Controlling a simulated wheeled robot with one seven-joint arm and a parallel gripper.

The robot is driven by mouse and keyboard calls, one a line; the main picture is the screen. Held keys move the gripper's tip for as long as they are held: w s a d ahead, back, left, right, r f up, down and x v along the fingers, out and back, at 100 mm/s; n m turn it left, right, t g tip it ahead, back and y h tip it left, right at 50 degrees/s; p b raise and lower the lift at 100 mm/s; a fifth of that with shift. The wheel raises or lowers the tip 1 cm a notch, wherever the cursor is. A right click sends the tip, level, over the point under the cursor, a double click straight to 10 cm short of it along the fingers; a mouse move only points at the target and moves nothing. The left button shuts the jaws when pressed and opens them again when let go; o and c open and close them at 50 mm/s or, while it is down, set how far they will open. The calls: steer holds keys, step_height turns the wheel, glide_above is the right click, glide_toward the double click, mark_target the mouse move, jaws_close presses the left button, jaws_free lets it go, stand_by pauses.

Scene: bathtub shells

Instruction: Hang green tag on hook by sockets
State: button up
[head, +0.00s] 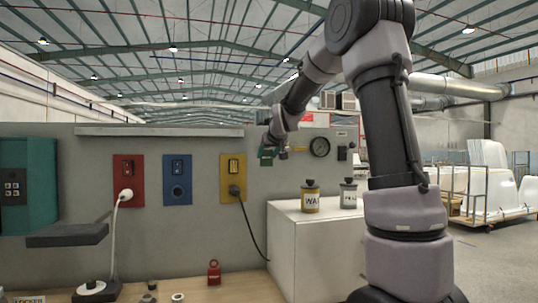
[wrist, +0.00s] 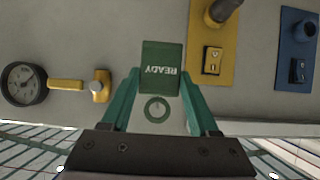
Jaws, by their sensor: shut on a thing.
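The green tag (wrist: 160,70) reads READY upside down in the wrist view, with a round ring or hole (wrist: 157,109) below the lettering. My gripper (wrist: 159,82) is shut on it, one green finger at each side. In the head view the tag (head: 266,155) and my gripper (head: 272,147) are up near the grey wall panel, right of the yellow socket (head: 233,172). I cannot make out the hook; the tag or gripper may hide it. I cannot tell whether the tag touches the wall.
Red (head: 128,178) and blue (head: 177,180) sockets sit left of the yellow one. A gauge (head: 319,147) and a yellow-handled valve (wrist: 100,86) are close beside my gripper. Two jars (head: 311,198) stand on a white cabinet (head: 290,222). A red padlock-like item (head: 214,272) sits on the bench.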

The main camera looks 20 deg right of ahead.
steer(key=shift+w+f, duration=0.3)
steer(key=shift+w, duration=1)
steer(key=shift+w+f, duration=0.35)
steer(key=shift+w, duration=0.9)
steer(key=shift+w+f, duration=0.3)
steer(key=shift+w, duration=1)
steer(key=o, duration=1.5)
steer(key=shift+c, duration=0.2)
